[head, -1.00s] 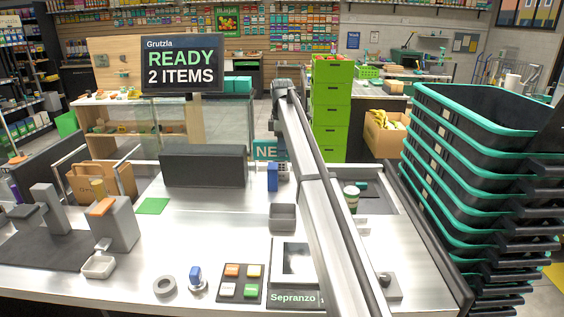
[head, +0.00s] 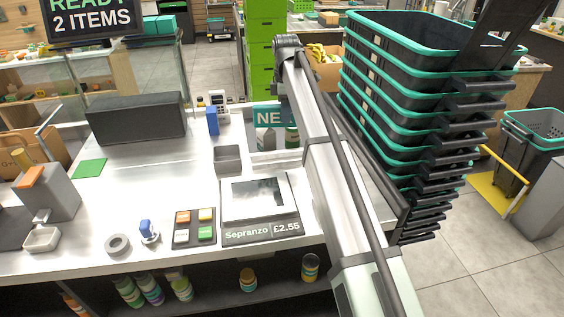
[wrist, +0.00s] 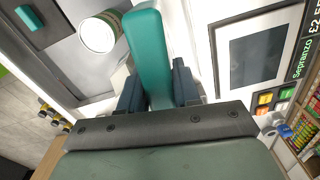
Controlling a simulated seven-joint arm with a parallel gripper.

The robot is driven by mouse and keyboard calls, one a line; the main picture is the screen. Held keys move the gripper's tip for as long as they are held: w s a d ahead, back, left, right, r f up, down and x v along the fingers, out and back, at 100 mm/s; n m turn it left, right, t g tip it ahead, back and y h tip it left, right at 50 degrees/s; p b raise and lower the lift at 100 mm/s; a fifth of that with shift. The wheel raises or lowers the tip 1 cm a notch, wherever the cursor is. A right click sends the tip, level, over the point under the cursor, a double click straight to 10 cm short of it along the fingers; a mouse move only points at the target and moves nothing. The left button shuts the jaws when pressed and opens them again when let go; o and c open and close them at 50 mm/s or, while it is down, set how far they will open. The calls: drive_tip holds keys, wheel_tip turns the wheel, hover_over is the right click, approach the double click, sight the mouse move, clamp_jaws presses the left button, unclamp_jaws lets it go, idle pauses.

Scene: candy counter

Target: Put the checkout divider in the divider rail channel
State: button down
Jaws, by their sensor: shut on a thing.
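The checkout divider is a teal bar (wrist: 148,50) between the two dark fingers of my gripper (wrist: 156,78) in the wrist view. The fingers are shut on it. In the head view its teal face with the letters "NE" (head: 268,117) shows above the counter, left of my arm. My arm hides the rest of it and most of my gripper there. A long dark rail (head: 388,196) runs along the counter's right edge in the head view. I cannot tell whether it is the divider rail channel, as arm and baskets partly cover the area.
Stacked black baskets with teal rims (head: 400,120) stand close at right.

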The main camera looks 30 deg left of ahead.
drive_tip(key=shift+n, duration=0.9)
drive_tip(key=shift+s+d+f, duration=0.45)
drive_tip(key=shift+f, duration=1.45)
drive_tip(key=shift+s+d+f, duration=0.5)
drive_tip(key=shift+f, duration=1.4)
drive_tip(key=shift+s+d+f, duration=0.45)
drive_tip(key=shift+f, duration=1.45)
drive_tip(key=c, duration=0.8)
unclamp_jaws()
drive_tip(key=shift+f, duration=0.1)
wheel_tip(320, 180, up, 12)
